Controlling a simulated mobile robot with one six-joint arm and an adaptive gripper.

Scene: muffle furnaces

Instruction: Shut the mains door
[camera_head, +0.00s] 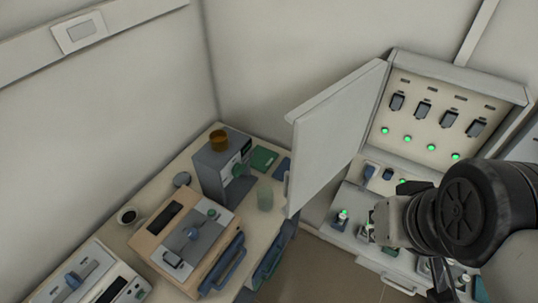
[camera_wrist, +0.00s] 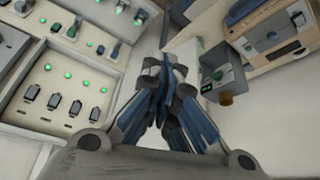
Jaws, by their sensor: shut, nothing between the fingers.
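The mains door (camera_head: 335,135) is a pale flat panel standing wide open on the left side of the mains cabinet (camera_head: 520,95) in the head view. A handle shows near its lower free edge. Inside the cabinet, several dark switches and lit green lamps are exposed; they also show in the wrist view. My gripper (camera_wrist: 165,65) is shut and empty in the wrist view, with its fingers together. In the head view my dark wrist is at the lower right, in front of the cabinet's lower part, and the fingertips are hard to make out. I cannot tell the door clearly in the wrist view.
A control console (camera_head: 345,200) with knobs juts out below the switches.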

